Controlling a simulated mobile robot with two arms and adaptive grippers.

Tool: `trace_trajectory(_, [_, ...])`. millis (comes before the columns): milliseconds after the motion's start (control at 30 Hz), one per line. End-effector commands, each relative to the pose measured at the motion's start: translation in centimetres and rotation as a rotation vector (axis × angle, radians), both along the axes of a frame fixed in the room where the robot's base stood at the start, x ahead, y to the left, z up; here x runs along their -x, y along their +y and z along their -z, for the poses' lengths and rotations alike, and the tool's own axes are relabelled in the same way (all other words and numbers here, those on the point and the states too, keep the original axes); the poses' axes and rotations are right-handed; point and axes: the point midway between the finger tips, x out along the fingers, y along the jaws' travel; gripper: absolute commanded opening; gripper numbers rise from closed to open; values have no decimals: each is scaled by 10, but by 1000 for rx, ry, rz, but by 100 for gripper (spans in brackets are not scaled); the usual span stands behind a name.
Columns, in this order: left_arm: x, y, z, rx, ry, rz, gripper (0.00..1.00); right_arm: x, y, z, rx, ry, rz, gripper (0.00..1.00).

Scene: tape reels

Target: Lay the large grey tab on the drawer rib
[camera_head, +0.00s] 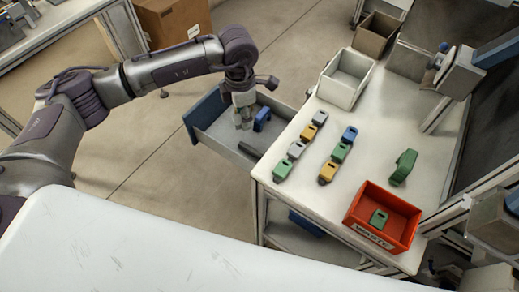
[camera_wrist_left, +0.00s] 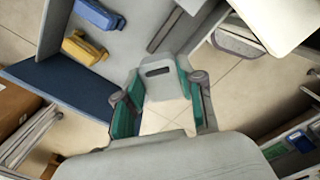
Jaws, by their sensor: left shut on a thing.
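My left gripper (camera_head: 243,122) is shut on a light grey tab (camera_wrist_left: 160,78) with a dark slot near its end. In the left wrist view the tab sits between the green-padded fingers (camera_wrist_left: 162,112). The gripper points down over the open grey drawer (camera_head: 215,148), whose dark blue end panel (camera_head: 203,113) faces left. A blue tab (camera_head: 262,119) is in the drawer; a yellow tab (camera_wrist_left: 84,47) beside it shows only in the wrist view. My right gripper is out of view.
Several small coloured tabs stand in two rows on the white table (camera_head: 300,200), with a large green tab (camera_head: 403,166) at right. A red bin (camera_head: 361,205) holds a green tab. A white bin (camera_head: 342,90) and brown box (camera_head: 374,36) stand at the back.

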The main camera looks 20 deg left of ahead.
Motion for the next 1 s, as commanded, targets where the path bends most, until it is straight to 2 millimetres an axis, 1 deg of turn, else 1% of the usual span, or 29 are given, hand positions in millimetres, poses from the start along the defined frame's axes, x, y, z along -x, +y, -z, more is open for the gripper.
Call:
trace_trajectory(33, [-2, -2, 5, 1, 10, -132, 23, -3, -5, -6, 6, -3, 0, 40])
trace_trajectory(100, [-5, -2, 14, -2, 15, -302, 22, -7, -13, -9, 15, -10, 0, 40])
trace_trajectory(200, [-8, -2, 23, -5, 19, -483, 22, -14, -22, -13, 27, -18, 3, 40])
trace_trajectory(300, [-9, -2, 30, -9, 20, -592, 22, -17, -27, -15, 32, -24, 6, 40])
trace_trajectory(367, [-9, -2, 35, -12, 23, -626, 22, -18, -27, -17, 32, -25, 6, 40])
trace_trajectory(433, [-9, -2, 45, -12, 25, -644, 22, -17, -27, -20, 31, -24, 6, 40])
trace_trajectory(600, [-9, -2, 77, -13, 24, -646, 22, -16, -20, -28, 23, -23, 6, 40])
trace_trajectory(800, [-10, -2, 98, -12, 22, -644, 22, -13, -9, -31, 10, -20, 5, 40])
trace_trajectory(1000, [-9, -2, 126, -11, 23, -643, 22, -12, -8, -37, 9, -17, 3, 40])
